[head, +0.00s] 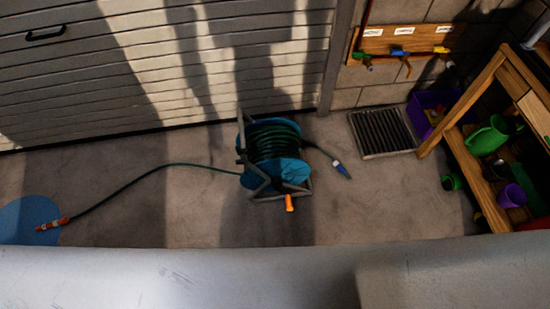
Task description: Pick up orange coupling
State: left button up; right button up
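An orange coupling (53,224) is at the left end of a green hose (130,185). It lies at the right edge of a flat round blue patch (22,218) on the floor, at the far left of the head view. The hose runs from it to a blue hose reel (262,127) on a grey frame, standing near the middle. Another orange piece (289,203) sticks out at the front of the reel; it looks like a handle. The hose's other end has a blue fitting (341,169) on the floor. Neither of my grippers is in view.
A wooden bench (462,103) with a green watering can (487,135) and purple cup (512,196) stands at the right. A purple crate (421,120) and floor grate (381,131) are beside it. A slatted garage door (150,62) closes the back. Floor between coupling and reel is clear except for the hose.

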aim_at(64, 221)
jog(key=u, duration=2.25)
jog(key=i+l+u, duration=0.1)
jog(key=u, duration=0.6)
jog(key=i+l, duration=0.05)
jog(key=i, duration=0.05)
